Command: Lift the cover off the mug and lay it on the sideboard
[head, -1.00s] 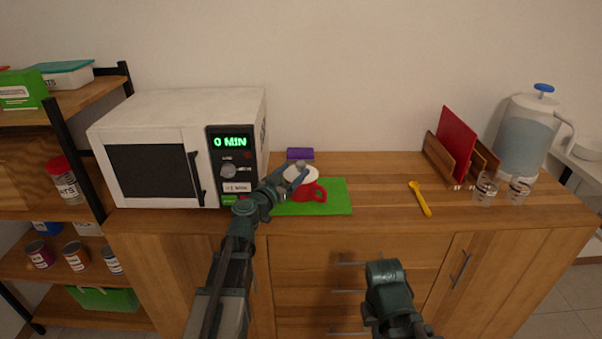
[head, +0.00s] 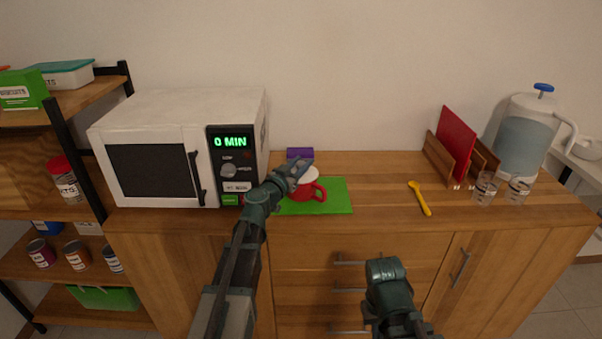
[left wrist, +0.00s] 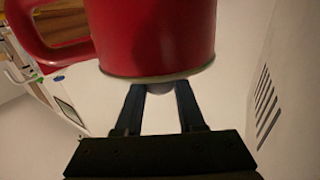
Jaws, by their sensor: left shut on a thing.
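The red mug (head: 308,190) stands on a green mat (head: 335,192) on the wooden sideboard (head: 375,165), its handle to the right. The pale cover (head: 311,173) lies at its mouth, partly hidden by my left gripper (head: 301,167). In the left wrist view the mug (left wrist: 155,35) appears upside down, and the grey knob (left wrist: 159,88) of the cover sits between the fingers of the left gripper (left wrist: 160,92), which is shut on it. I see no clear gap between cover and mug. My right arm shows low in the head view, but its fingers do not.
A white microwave (head: 160,105) stands close on the left, and a purple thing (head: 299,154) lies behind the mug. The sideboard between mat and spoon is clear.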

